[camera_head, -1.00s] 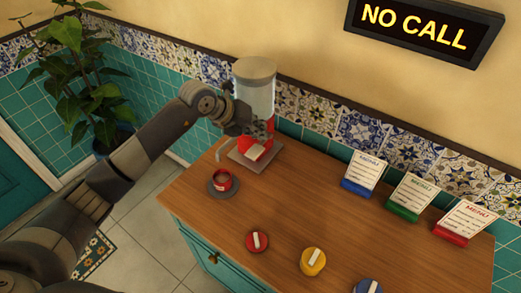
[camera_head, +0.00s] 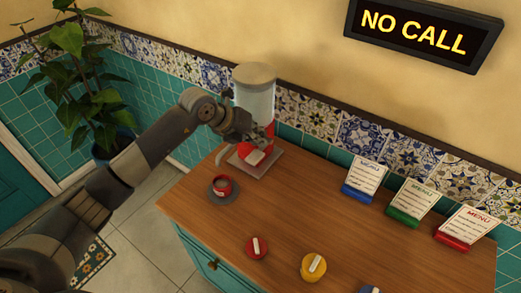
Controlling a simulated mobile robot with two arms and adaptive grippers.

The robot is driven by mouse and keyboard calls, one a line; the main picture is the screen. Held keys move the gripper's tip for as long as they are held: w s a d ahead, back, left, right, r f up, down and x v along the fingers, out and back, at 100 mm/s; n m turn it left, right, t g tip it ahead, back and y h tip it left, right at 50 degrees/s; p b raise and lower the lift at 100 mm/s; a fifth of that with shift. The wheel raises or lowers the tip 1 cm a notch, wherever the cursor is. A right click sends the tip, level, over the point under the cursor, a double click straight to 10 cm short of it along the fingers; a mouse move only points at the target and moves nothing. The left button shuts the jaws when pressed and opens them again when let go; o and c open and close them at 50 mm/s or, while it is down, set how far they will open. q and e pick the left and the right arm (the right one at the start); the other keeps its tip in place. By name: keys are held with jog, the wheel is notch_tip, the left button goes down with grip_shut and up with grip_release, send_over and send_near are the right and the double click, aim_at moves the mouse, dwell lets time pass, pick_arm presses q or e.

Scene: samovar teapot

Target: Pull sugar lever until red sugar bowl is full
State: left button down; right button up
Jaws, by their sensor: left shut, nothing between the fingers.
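The sugar dispenser (camera_head: 255,95), a clear cylinder with a grey cap and a red lower part, stands at the back left of the counter on a grey base plate (camera_head: 268,168). A red and white piece, apparently the lever (camera_head: 252,156), shows low on its front. My left gripper (camera_head: 246,138) is shut and empty at the dispenser's front, just above this piece; contact is unclear. My right gripper is out of view.
Red (camera_head: 256,249), yellow (camera_head: 313,268) and blue (camera_head: 368,289) round pieces with white bars lie near the counter's front. Blue (camera_head: 358,194), green (camera_head: 402,214) and red (camera_head: 451,243) menu stands line the back right. The counter's middle (camera_head: 300,210) is clear.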

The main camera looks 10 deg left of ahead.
aim_at(258, 151)
pick_arm(q)
jog(key=shift+f, duration=0.1)
dwell(0.4)
jog(key=shift+f+b, duration=0.35)
jog(key=shift+s+a+f+b, duration=0.1)
jog(key=shift+s+f+b, duration=0.1)
jog(key=shift+f+b, duration=1.1)
dwell(1.3)
jog(key=shift+f+p, duration=0.1)
jog(key=shift+p, duration=0.2)
jog(key=shift+r+p, duration=0.45)
jog(key=shift+r, duration=0.25)
jog(key=shift+w+r+p, duration=0.2)
jog(key=shift+r+p, duration=0.45)
jog(key=shift+r, duration=0.5)
